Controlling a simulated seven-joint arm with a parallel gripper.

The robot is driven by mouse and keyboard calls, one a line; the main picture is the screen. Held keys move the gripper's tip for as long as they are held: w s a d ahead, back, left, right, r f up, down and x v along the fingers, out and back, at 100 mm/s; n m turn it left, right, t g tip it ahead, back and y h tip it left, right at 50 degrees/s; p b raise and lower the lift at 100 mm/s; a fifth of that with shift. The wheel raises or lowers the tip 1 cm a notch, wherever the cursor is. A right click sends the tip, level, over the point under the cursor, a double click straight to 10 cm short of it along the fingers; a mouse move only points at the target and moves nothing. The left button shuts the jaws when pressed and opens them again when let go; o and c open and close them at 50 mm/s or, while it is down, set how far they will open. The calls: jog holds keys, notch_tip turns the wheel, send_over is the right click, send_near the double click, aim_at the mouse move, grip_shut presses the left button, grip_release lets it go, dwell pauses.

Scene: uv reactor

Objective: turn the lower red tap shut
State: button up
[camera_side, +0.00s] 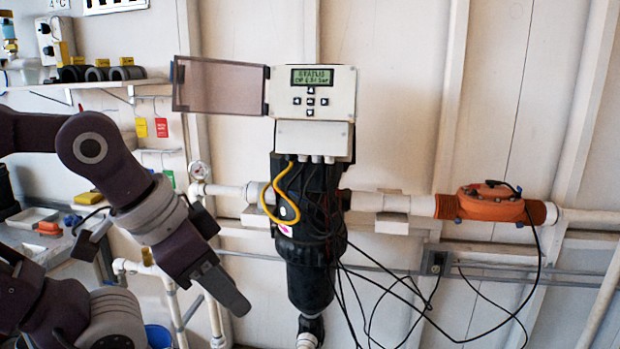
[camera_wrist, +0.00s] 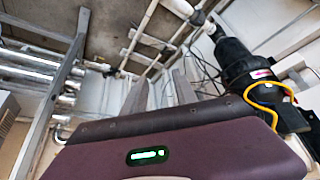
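I cannot make out a red tap in either view. White pipework (camera_side: 215,318) with elbows runs at the lower left of the side view, partly hidden behind my arm. My gripper (camera_side: 238,302) points down and right in front of this pipework, left of the black reactor body (camera_side: 310,280). In the wrist view my gripper (camera_wrist: 160,92) shows two grey fingers with a gap between them and nothing held. White pipes (camera_wrist: 145,38) and the black reactor body (camera_wrist: 238,68) lie beyond the fingers.
A control box (camera_side: 312,105) with its cover (camera_side: 220,87) swung open is above the reactor. An orange pipe fitting (camera_side: 490,203) sits on the right pipe. Black cables (camera_side: 400,292) hang below. A pressure gauge (camera_side: 199,171) and a shelf (camera_side: 75,84) are at left.

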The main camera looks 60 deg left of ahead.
jog(key=w+a+n+t, duration=0.1)
jog(key=w+a+n, duration=0.15)
jog(key=w, duration=0.45)
jog(key=n+t+y, duration=0.5)
jog(key=n+y, duration=0.3)
jog(key=y, duration=0.3)
send_near(274, 189)
jog(key=a+f, duration=0.2)
jog(key=a, duration=0.1)
jog(key=w+a+t, duration=0.1)
jog(key=w+a+m+t+h, duration=0.1)
jog(key=w, duration=0.1)
jog(key=w+a+t, duration=0.1)
jog(key=w, duration=0.1)
jog(key=shift+w+r+m+t+h, duration=0.15)
jog(key=shift+w+m+t+h, duration=0.1)
jog(key=shift+t+h, duration=0.15)
jog(key=shift+c, duration=0.2)
grip_shut()
